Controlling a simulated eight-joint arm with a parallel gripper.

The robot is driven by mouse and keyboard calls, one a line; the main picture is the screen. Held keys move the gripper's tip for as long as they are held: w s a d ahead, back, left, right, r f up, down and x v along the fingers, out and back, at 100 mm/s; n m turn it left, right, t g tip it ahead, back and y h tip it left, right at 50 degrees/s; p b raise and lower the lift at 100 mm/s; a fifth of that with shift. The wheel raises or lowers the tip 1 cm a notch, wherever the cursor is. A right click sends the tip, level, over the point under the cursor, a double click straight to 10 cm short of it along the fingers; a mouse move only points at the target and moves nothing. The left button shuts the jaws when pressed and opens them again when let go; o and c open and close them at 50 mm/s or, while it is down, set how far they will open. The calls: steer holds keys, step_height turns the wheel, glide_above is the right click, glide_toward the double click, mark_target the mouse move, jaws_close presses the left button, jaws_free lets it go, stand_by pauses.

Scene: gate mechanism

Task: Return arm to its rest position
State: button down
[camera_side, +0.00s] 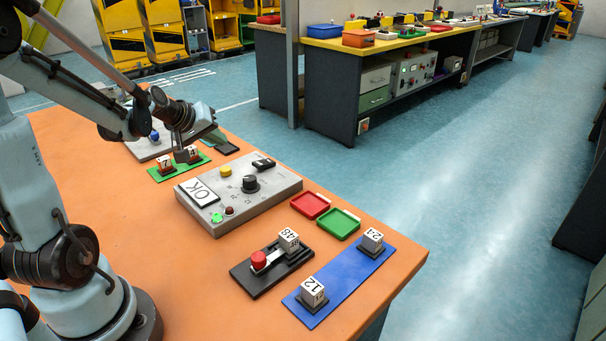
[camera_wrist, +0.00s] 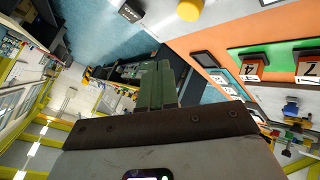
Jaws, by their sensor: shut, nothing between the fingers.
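My gripper (camera_side: 214,137) is up over the far left part of the orange table (camera_side: 150,235) in the side view, near the green plate with numbered cubes. In the wrist view the greenish fingers of my gripper (camera_wrist: 157,85) lie side by side, shut, with nothing held. My arm bends across the upper left of the side view. The green plate (camera_side: 160,175) carries two numbered cubes (camera_side: 166,161), partly behind the wrist; it also shows at the right of the wrist view (camera_wrist: 270,55).
A grey control box (camera_side: 240,192) with a knob and an OK plate stands mid-table. Red (camera_side: 310,205) and green (camera_side: 338,223) trays, a black slider base (camera_side: 270,268) and a blue plate (camera_side: 340,280) with cubes lie nearer.

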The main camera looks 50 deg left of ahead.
stand_by(0.4)
steer(key=s+d+m, duration=0.2)
steer(key=d+m, duration=0.1)
steer(key=d, duration=0.5)
steer(key=s+d+r+m+g+h, duration=0.1)
steer(key=s+d+m, duration=0.2)
steer(key=d, duration=0.5)
steer(key=s+d+r+m+g+h, duration=0.1)
steer(key=s+d+m, duration=0.1)
steer(key=d+m, duration=0.3)
steer(key=d, duration=0.3)
steer(key=shift+s+r, duration=0.2)
steer(key=shift+s, duration=0.1)
stand_by(2.0)
